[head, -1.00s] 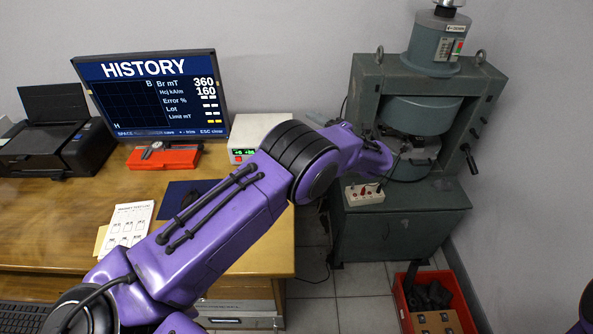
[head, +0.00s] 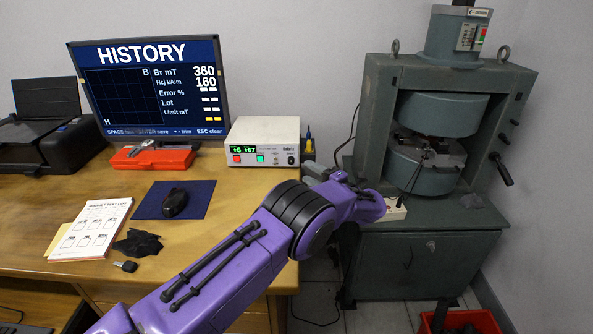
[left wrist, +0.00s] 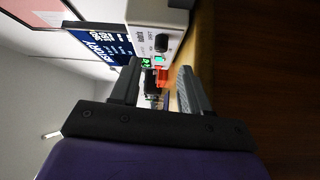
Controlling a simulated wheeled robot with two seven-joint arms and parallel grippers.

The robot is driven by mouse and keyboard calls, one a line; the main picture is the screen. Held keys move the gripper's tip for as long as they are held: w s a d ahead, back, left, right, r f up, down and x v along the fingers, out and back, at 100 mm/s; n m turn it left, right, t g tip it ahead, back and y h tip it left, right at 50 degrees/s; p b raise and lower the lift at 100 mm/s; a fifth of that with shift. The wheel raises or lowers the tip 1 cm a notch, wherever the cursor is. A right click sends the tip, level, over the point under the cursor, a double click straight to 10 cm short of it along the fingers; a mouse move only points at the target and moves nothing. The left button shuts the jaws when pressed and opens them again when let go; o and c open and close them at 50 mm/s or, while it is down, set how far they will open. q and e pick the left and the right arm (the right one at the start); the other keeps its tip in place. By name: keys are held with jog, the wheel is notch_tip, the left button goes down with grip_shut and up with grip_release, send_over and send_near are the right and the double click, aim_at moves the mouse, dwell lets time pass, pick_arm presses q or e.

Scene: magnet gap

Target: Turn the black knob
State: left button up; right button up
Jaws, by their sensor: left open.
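The black knob (head: 291,160) is at the right end of the front panel of a cream instrument box (head: 262,130) with green digits, on the wooden desk. My right gripper is not in view.
A monitor (head: 150,90) and a red case (head: 152,159) stand left of the box. A mouse (head: 174,203) on a blue mat, a black cloth (head: 138,243) and papers (head: 90,228) lie in front. A green-grey press (head: 432,150) stands right of the desk.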

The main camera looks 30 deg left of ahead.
aim_at(291, 162)
pick_arm(q)
jog(key=x, duration=0.6)
jog(key=shift+a+f, duration=0.15)
jog(key=shift+a, duration=0.2)
grip_shut()
jog(key=n+h, duration=0.2)
jog(key=h, duration=0.1)
jog(key=shift+r+n+p, duration=0.3)
jog(key=shift+p, duration=0.1)
jog(key=n+h, duration=0.1)
jog(key=h, duration=0.1)
jog(key=shift+a+r+n+h, duration=0.2)
jog(key=shift+n+h, duration=0.1)
jog(key=shift+n, duration=0.1)
jog(key=n+h+b, duration=0.1)
jog(key=h+b, duration=0.1)
jog(key=shift+s+a+n+t+h, duration=0.1)
jog(key=shift+s+n+t+h, duration=0.05)
jog(key=shift+n+t+h, duration=0.2)
jog(key=shift+s+a+r+n+t+h+b, duration=0.15)
jog(key=shift+n+t+h+b, duration=0.25)
jog(key=shift+h+b, duration=0.2)
jog(key=shift+r+n+t+h+b, duration=0.1)
jog(key=shift+n+t+h+b, duration=0.15)
jog(key=shift+n+h+b, duration=0.35)
